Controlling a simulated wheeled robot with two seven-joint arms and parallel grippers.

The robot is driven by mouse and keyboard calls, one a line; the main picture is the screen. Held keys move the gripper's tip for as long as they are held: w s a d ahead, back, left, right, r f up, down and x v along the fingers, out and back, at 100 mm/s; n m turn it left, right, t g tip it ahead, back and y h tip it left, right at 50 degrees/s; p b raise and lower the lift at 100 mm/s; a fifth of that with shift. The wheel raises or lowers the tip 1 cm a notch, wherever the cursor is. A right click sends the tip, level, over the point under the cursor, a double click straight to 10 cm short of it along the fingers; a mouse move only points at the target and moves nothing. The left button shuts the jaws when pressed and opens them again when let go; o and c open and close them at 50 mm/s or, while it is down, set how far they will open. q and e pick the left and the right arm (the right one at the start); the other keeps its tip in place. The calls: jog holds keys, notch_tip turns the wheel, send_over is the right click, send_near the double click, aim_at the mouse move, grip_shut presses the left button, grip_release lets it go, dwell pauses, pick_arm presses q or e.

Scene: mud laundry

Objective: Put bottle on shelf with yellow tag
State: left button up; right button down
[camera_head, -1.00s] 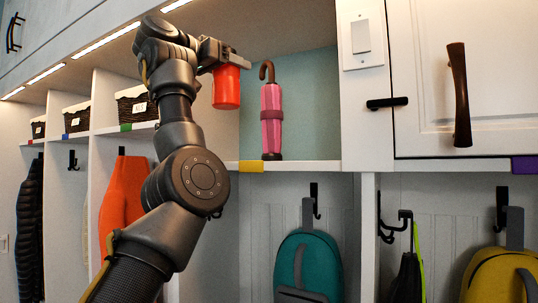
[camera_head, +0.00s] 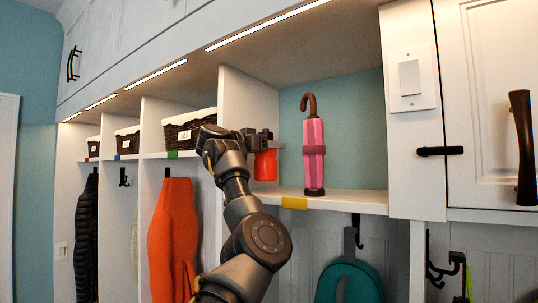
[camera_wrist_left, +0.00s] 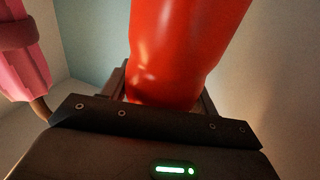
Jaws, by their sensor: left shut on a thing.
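The red bottle (camera_head: 265,165) hangs upright in my left gripper (camera_head: 263,143), which is shut on its top. The bottle is in the opening of the upper shelf compartment (camera_head: 345,200) with the yellow tag (camera_head: 294,203), left of the pink umbrella. I cannot tell whether its base touches the shelf. In the left wrist view the bottle (camera_wrist_left: 185,50) fills the middle, between the fingers of my left gripper (camera_wrist_left: 160,95). My right gripper is not in view.
The pink umbrella (camera_head: 313,155) stands on the same shelf, close to the bottle; it also shows in the left wrist view (camera_wrist_left: 22,60). A white divider (camera_head: 247,115) bounds the compartment at left. A basket (camera_head: 186,130) sits beyond it. Backpack (camera_head: 350,283) below.

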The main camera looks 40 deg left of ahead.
aim_at(268, 156)
pick_arm(q)
jog(key=f+p, duration=0.2)
jog(key=shift+w+a+f, duration=0.15)
jog(key=shift+a+f, duration=0.05)
jog(key=shift+f, duration=0.3)
jog(key=shift+s+d, duration=0.15)
jog(key=shift+s, duration=0.1)
jog(key=shift+w+f, duration=0.1)
jog(key=shift+f, duration=0.1)
jog(key=o, duration=1)
jog(key=shift+o, duration=0.2)
jog(key=shift+r, duration=0.1)
jog(key=shift+r, duration=0.1)
